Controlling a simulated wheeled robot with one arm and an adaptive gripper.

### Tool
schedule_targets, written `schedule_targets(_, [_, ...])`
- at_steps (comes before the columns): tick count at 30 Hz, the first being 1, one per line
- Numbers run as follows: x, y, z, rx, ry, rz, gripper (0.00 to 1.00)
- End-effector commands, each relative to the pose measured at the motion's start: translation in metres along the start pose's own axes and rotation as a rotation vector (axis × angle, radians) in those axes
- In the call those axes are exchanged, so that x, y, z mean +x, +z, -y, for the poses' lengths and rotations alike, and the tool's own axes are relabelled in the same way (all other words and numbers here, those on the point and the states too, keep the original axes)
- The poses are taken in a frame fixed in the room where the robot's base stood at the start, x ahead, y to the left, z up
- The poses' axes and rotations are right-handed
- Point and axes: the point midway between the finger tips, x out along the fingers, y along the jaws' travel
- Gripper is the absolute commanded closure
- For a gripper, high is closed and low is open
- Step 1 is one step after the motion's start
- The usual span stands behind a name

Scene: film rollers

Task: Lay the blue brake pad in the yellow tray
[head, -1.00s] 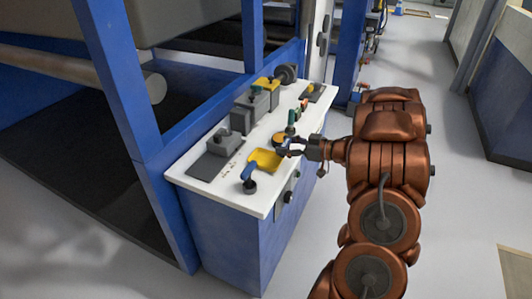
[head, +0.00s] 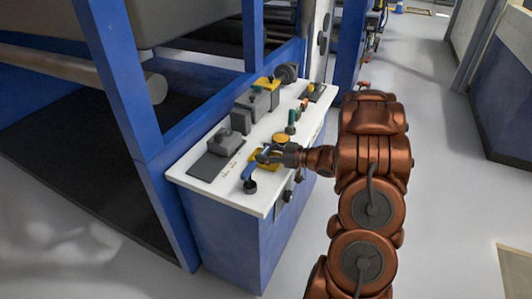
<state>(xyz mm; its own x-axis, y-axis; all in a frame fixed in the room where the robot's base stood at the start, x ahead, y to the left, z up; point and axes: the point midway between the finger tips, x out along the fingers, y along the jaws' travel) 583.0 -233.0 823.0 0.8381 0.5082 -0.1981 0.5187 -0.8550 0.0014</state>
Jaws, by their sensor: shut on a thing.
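The yellow tray (head: 267,167) sits on the white bench top near its front edge, partly covered by my gripper. My gripper (head: 266,155) is over the tray and shut on the small blue brake pad (head: 262,157). The pad is mostly hidden by the fingers. I cannot tell whether it touches the tray floor or hangs just above it.
A blue-handled part with a black base (head: 249,178) stands close to the tray's left. A yellow disc (head: 281,138) and a green-topped part (head: 292,120) lie behind it. Grey blocks (head: 223,142) line the back. A blue frame post (head: 130,90) rises at left.

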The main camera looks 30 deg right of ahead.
Motion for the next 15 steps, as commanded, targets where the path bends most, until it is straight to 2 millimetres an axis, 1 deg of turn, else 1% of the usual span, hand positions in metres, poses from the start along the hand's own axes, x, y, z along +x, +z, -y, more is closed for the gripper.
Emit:
schedule_targets(12, [0.0009,0.0050,0.0000,0.000,0.000,0.000,0.83])
schedule_targets(13, [0.0009,0.0046,0.0001,0.000,-0.001,0.000,0.40])
schedule_targets(15, [0.0008,0.0043,0.0001,0.000,0.000,0.000,0.32])
